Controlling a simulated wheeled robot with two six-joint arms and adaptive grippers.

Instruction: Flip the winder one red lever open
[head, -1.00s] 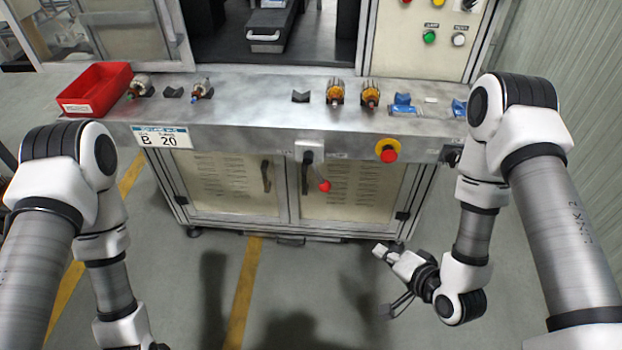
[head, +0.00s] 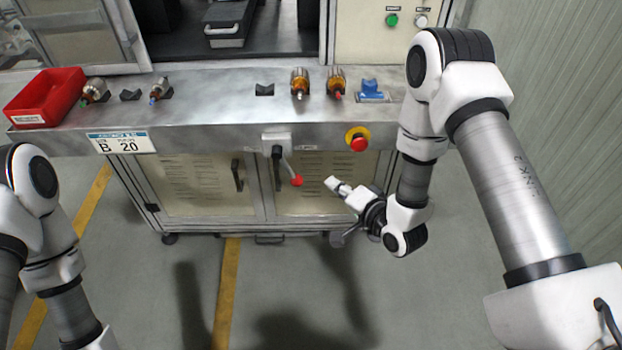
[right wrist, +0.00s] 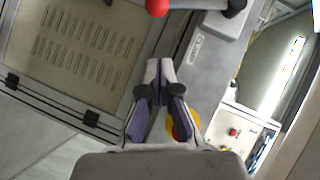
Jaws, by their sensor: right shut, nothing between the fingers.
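The red-knobbed lever (head: 297,181) hangs from a grey box (head: 276,143) on the front edge of the winder's steel bench, its knob tilted down and to the right. Its red knob (right wrist: 158,7) shows at the top of the right wrist view. My right gripper (head: 332,183) is shut and empty, just right of the knob and apart from it in the head view. In the right wrist view its fingertips (right wrist: 160,66) lie together below the knob. My left gripper is out of view; only the left arm shows at lower left.
A red emergency button on a yellow base (head: 358,140) sits on the bench front, right of the lever. The steel bench (head: 215,110) carries a red bin (head: 45,96), several armatures and a blue holder (head: 371,89). Cabinet doors with black handles lie below. Open floor is in front.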

